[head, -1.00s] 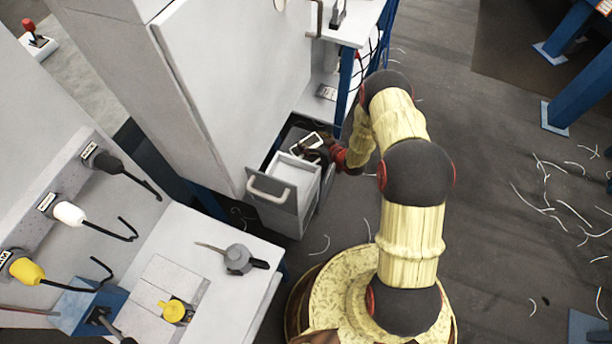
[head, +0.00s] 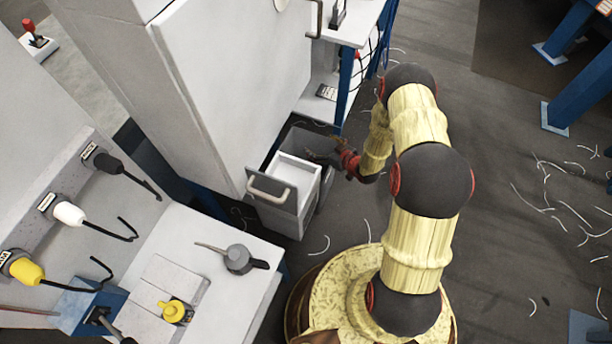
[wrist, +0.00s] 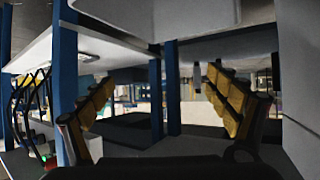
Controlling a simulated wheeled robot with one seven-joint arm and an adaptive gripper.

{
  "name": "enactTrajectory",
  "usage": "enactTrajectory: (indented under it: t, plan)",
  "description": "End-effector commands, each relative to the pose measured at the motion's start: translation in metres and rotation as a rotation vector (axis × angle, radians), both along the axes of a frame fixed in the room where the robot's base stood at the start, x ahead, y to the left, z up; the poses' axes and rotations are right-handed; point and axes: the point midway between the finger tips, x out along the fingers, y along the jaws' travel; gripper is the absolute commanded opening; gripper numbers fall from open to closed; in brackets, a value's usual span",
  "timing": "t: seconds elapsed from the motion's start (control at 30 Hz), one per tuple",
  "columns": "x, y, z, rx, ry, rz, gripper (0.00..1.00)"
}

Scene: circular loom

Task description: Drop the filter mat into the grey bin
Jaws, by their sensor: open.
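The grey bin (head: 296,138) stands on the floor behind and beside the pulled-out drawer, partly hidden by the drawer and my gripper. My gripper (head: 322,154) is over the bin's right side, reaching in from the right. In the wrist view my gripper (wrist: 165,122) has its yellow-padded fingers spread wide with nothing between them. The filter mat is not visible in either current view. The inside of the bin is mostly hidden, so I cannot tell what lies in it.
The open drawer (head: 285,195) with its light handle sticks out from the white cabinet (head: 235,80). A bench (head: 215,300) with a grey round tool (head: 238,259) and a yellow knob (head: 173,311) is at lower left. Clear floor with scattered strands (head: 545,180) lies to the right.

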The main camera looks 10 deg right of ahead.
Motion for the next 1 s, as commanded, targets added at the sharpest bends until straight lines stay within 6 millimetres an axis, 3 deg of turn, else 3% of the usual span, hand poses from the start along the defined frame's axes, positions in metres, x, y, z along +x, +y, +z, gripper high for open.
enactTrajectory:
  t: [0.1,0.33,1.0]
  plan:
    - [-0.018,-0.009,0.011,0.0,0.001,-0.004,0.89]
    - [-0.039,-0.018,0.023,0.0,0.0,-0.001,0.89]
    - [-0.046,-0.02,0.018,-0.01,0.027,0.0,0.89]
